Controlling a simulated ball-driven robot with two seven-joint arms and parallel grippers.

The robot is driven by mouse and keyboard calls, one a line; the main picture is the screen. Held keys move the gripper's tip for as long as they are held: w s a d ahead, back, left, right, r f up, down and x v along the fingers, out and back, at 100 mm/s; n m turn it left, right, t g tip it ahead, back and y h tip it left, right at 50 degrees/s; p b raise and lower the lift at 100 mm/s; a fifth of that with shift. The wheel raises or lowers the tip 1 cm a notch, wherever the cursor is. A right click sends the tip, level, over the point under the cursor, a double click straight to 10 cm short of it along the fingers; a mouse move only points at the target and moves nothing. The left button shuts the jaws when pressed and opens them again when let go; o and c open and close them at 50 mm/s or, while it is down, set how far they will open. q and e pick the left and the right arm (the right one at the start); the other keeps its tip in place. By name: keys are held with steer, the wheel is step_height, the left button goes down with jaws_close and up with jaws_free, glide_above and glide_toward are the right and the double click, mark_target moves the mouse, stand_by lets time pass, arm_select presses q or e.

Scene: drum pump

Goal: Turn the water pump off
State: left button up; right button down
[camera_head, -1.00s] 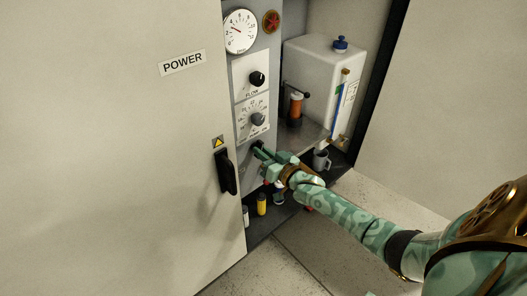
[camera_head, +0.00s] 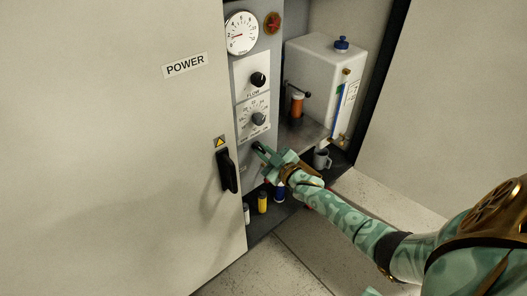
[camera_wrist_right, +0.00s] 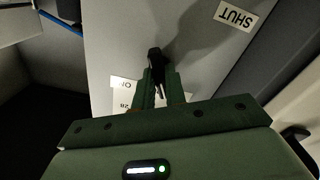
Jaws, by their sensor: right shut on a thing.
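The grey control panel (camera_head: 244,178) stands in the opening right of the large pale door. A small black lever or switch (camera_wrist_right: 155,58) sits on its lower part. In the right wrist view it lies between the two green fingers of my right gripper (camera_wrist_right: 159,88), which is shut on it; the fingers hide its lower part. In the head view my right gripper (camera_head: 264,153) reaches the panel below the dial. The round white gauge (camera_head: 241,33) has its red needle pointing left, at the low end. My left gripper is not in view.
Above are a black flow knob (camera_head: 258,80), a numbered dial knob (camera_head: 258,119) and a red round handle (camera_head: 272,23). A white tank (camera_head: 318,70) stands right. Small bottles (camera_head: 263,203) and a grey mug (camera_head: 322,159) sit low. The door (camera_head: 120,150) fills the left.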

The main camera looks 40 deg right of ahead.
steer(key=shift+f, duration=0.1)
stand_by(0.5)
steer(key=c, duration=1.4)
jaws_free()
steer(key=shift+c, duration=0.2)
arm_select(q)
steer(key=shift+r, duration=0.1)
arm_select(e)
steer(key=shift+s, duration=0.15)
